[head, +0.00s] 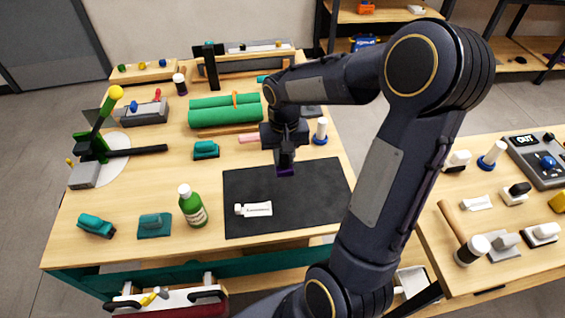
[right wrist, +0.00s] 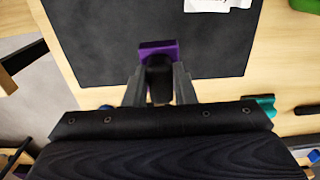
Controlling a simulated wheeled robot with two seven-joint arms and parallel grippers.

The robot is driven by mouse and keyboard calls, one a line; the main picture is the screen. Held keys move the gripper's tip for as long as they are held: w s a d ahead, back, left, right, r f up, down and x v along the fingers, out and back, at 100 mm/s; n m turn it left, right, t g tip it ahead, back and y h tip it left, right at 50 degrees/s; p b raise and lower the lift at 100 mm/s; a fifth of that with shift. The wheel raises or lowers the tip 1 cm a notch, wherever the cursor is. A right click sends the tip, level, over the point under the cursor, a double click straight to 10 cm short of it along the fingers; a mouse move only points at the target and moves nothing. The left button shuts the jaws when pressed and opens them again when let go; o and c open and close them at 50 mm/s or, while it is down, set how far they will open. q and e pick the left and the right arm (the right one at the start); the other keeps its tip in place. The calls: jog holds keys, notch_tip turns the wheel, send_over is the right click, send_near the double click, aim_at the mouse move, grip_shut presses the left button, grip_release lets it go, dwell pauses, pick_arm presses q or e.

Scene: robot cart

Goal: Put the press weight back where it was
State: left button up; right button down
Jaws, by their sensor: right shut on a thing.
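My right gripper (head: 285,158) points down over the far edge of the black mat (head: 250,190). It is shut on a small purple block with a dark grip, which I take to be the press weight (head: 286,172). In the right wrist view, the fingers (right wrist: 160,85) close on the dark grip, and the purple block (right wrist: 158,46) shows beyond them against the black mat (right wrist: 105,45). I cannot tell whether the block touches the mat. My left gripper is not in view.
A white tube (head: 258,209) lies on the mat, with a green bottle (head: 192,207) to its left. Teal blocks (head: 206,150), a green roll (head: 225,110) and a white-topped post (head: 321,131) stand around. The mat's right part is clear.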

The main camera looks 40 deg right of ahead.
jog(key=w+f, duration=0.1)
jog(key=w+d+f, duration=0.1)
jog(key=f, duration=0.1)
jog(key=w+d+f, duration=0.1)
jog(key=f, duration=0.1)
jog(key=shift+w+d+f, duration=0.25)
jog(key=shift+f, duration=1.5)
jog(key=shift+f, duration=0.2)
jog(key=c, duration=1.2)
grip_release()
jog(key=shift+r, duration=0.1)
send_near(283, 157)
jog(key=w+d+f, duration=0.3)
jog(key=w+f, duration=0.1)
jog(key=f, duration=0.3)
jog(key=s+a+r+n+t+y, duration=0.2)
jog(key=s+a+r, duration=0.1)
jog(key=s+a, duration=0.4)
jog(key=s+a+r+n+t+y, duration=0.1)
jog(key=s+a+r+n+t, duration=0.1)
jog(key=s+a, duration=0.6)
jog(key=s+r+t, duration=0.1)
jog(key=s, duration=0.3)
jog(key=shift+s+a+t+y, duration=0.2)
jog(key=shift+s+t+y, duration=0.1)
jog(key=shift+y, duration=0.1)
